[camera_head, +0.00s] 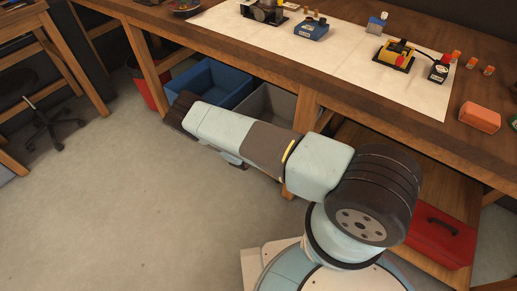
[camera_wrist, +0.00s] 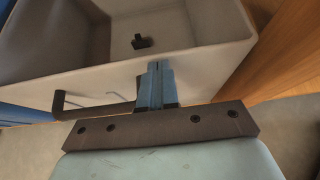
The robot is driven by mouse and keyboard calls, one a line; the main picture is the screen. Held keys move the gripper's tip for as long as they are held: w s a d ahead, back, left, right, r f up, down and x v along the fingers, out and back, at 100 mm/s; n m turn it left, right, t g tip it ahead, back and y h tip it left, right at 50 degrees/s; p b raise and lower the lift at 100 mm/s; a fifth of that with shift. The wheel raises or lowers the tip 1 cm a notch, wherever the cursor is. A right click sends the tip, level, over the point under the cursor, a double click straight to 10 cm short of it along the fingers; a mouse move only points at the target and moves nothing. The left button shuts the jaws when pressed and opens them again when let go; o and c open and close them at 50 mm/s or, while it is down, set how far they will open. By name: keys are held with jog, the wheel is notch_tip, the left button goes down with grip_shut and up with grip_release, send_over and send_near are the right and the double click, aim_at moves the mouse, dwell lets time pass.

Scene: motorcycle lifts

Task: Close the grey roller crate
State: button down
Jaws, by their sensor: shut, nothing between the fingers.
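The grey roller crate (camera_head: 268,104) stands on the floor below the workbench edge, between a blue crate and a wooden leg. Its open top shows, and my arm hides its lower front. In the wrist view its pale front wall (camera_wrist: 215,72) spans the picture, with a dark bar handle (camera_wrist: 88,108) on it at the left. A small dark object (camera_wrist: 142,42) lies inside. My gripper (camera_wrist: 154,72) is shut and empty, its fingertips at the front wall just right of the handle. I cannot tell whether they touch it. In the head view my arm hides the fingers.
The blue crate (camera_head: 213,82) stands left of the grey one, with a red bin (camera_head: 150,88) further left. A wooden leg (camera_head: 304,112) is close on the right. A red toolbox (camera_head: 440,234) sits on the low shelf.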

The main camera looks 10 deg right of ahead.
jog(key=a+f+v, duration=0.1)
jog(key=v, duration=1.2)
jog(key=shift+a+f, duration=0.2)
jog(key=shift+f, duration=0.15)
jog(key=shift+s, duration=0.1)
